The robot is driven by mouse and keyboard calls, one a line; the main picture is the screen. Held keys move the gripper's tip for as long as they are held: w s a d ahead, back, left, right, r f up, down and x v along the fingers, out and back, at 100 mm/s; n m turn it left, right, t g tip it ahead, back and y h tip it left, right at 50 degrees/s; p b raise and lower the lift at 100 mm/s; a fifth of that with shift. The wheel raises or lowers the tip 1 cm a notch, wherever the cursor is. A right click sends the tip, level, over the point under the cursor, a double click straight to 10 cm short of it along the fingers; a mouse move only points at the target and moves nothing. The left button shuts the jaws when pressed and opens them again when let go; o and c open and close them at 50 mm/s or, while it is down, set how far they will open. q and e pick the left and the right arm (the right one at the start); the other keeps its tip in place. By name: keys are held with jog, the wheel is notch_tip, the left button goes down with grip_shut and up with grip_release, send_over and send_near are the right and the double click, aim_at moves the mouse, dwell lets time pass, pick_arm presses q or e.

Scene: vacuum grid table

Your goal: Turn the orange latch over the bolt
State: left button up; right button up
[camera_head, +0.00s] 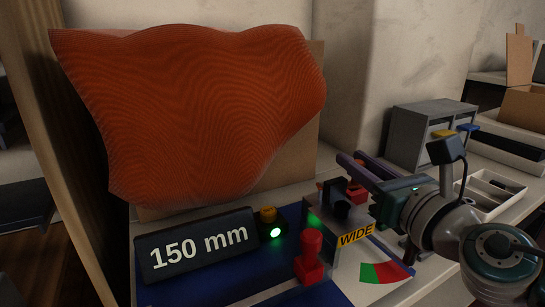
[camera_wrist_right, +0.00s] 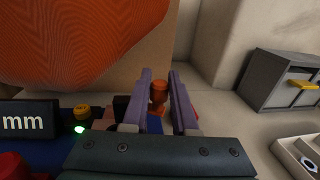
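My right gripper (camera_head: 350,158) reaches in from the right over the right end of the blue fixture. Its two purple fingers are apart, and they also show in the right wrist view (camera_wrist_right: 160,73). A small orange-red part (camera_head: 357,191), which may be the orange latch, is beside and below the fingers. In the right wrist view an orange part (camera_wrist_right: 158,93) shows in the gap between the fingers; contact cannot be told. I cannot make out the bolt; fingers and a dark block hide part of that area. My left gripper is not in view.
A large rippled orange sheet (camera_head: 200,110) stands behind the fixture. On the blue base are a "150 mm" sign (camera_head: 197,245), a green lamp (camera_head: 276,233), a red knob (camera_head: 310,255) and a "WIDE" label (camera_head: 356,235). A grey drawer cabinet (camera_head: 425,130) and a pale tray (camera_head: 490,192) stand right.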

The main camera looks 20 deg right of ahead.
grip_shut()
jog(key=shift+s+a+r+m+h+p, duration=0.1)
jog(key=shift+s+m+h+p, duration=0.1)
jog(key=shift+m+h+p, duration=0.35)
jog(key=shift+s+a+r+m+h+p, duration=0.15)
jog(key=shift+m+h+p, duration=0.25)
jog(key=shift+h, duration=0.25)
jog(key=m+h, duration=0.1)
jog(key=m+g+h, duration=0.1)
jog(key=h, duration=0.1)
jog(key=s+m+h+p, duration=0.1)
jog(key=shift+a+f+g, duration=0.25)
jog(key=shift+a+g, duration=0.1)
jog(key=shift+g, duration=0.05)
jog(key=shift+s+a+m+g+h+b, duration=0.25)
jog(key=shift+m+g+h, duration=0.4)
jog(key=shift+h, duration=0.4)
jog(key=shift+s+a+m+g+h+b, duration=0.1)
jog(key=shift+s+a+m+g+h, duration=0.1)
jog(key=shift+m+g+h, duration=0.65)
jog(key=shift+h, duration=0.3)
